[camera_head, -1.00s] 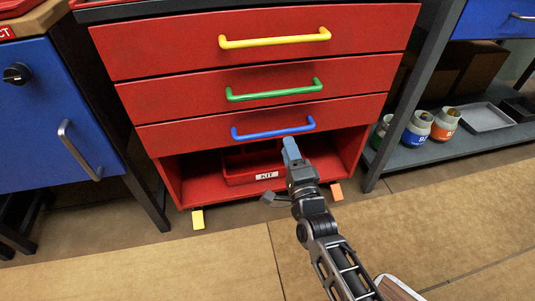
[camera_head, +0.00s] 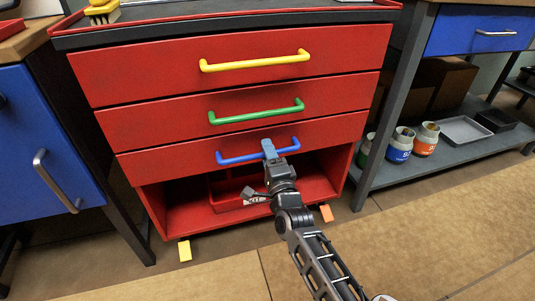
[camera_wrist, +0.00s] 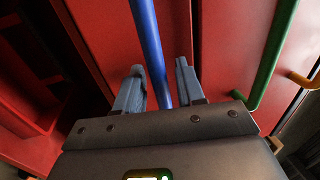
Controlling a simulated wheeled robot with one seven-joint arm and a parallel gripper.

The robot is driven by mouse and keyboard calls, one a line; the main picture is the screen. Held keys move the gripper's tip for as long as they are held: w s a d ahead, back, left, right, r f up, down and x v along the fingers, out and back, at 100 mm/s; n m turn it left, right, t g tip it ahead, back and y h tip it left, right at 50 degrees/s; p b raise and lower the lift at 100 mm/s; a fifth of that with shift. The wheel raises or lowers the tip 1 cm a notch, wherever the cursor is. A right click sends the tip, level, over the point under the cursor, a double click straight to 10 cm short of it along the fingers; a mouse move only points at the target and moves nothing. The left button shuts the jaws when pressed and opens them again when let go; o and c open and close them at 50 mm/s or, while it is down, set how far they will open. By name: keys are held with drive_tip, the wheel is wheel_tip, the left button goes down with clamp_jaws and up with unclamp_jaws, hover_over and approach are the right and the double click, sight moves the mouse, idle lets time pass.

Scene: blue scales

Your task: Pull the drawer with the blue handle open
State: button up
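The blue handle (camera_head: 235,160) is a bar on the lowest red drawer (camera_head: 150,168) of a red cabinet. That drawer front looks flush with the drawers above, so it stands shut. My gripper (camera_head: 268,148) is at the right half of the blue handle, and its fingers overlap the bar in the head view. In the wrist view, the two grey fingers are apart, one on each side of the blue handle (camera_wrist: 148,35). The bar runs between them, with a gap on both sides. Its lower end is hidden behind my gripper body.
Above are drawers with a green handle (camera_head: 255,112) and a yellow handle (camera_head: 255,62). Below is an open shelf with a red kit box (camera_head: 228,200). A blue cabinet (camera_head: 30,150) stands left, and a shelf with jars (camera_head: 400,146) right. The floor in front is clear.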

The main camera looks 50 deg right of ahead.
drive_tip(key=shift+c, duration=0.4)
clamp_jaws()
